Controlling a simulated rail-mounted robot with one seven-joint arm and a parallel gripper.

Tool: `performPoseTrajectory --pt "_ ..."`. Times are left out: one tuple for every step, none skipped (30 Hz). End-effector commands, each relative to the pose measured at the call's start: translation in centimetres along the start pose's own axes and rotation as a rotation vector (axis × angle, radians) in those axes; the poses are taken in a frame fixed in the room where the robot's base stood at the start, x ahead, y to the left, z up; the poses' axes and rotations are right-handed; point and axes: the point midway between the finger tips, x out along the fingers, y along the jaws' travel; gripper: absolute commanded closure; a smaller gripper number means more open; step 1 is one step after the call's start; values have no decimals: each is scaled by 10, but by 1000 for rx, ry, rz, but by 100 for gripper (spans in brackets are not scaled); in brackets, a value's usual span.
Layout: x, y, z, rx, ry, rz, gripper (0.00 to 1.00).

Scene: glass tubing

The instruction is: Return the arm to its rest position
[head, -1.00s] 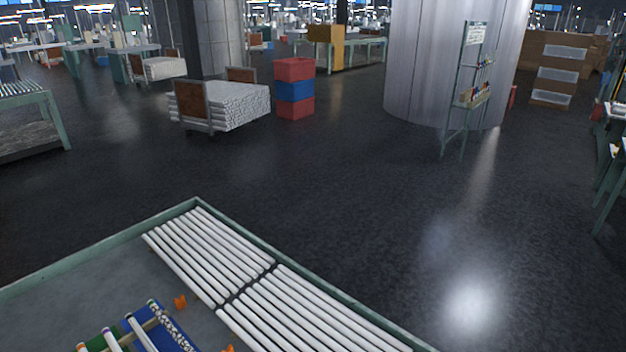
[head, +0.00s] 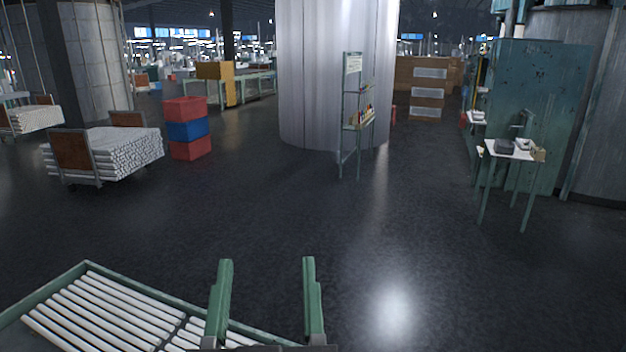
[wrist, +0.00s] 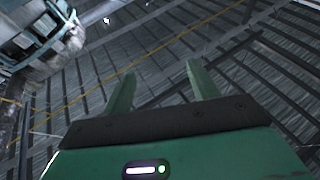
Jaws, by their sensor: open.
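My gripper (head: 266,268) shows at the bottom middle of the head view, its two green fingers pointing up and spread apart with nothing between them. It overlaps the right part of the green-rimmed table in the picture. In the wrist view my gripper (wrist: 157,78) is also open and empty, with a dark, beamed ceiling-like structure beyond it. The rest of my arm is out of view.
The green-rimmed table (head: 50,283) at the bottom left holds white glass tubes (head: 112,315). Dark floor (head: 300,220) lies open beyond. A tube cart (head: 110,150), stacked crates (head: 187,130), a column (head: 330,70), a rack (head: 352,120) and a small table (head: 520,152) stand farther off.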

Motion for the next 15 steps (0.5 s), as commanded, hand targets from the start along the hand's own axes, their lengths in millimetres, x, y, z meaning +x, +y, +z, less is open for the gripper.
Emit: performPoseTrajectory --pt "-13 22 -39 -26 92 42 41" --pt "-22 34 -62 -44 150 66 41" --pt "-38 49 -91 -70 224 99 41" --pt "-27 49 -125 -72 235 100 41" --pt "-14 46 -147 -65 223 93 41" --pt "-4 45 -166 -60 219 90 41" --pt "1 45 -178 -57 218 89 41" --pt "6 44 -189 -54 217 88 41" --pt "12 44 -202 -51 215 87 41" --pt "15 44 -210 -49 214 86 41" --pt "18 43 -217 -47 214 85 41" --pt "22 43 -224 -45 213 84 41" --pt "23 43 -228 -43 212 83 41" --pt "25 43 -231 -42 212 83 41" --pt "26 42 -233 -41 211 82 41"
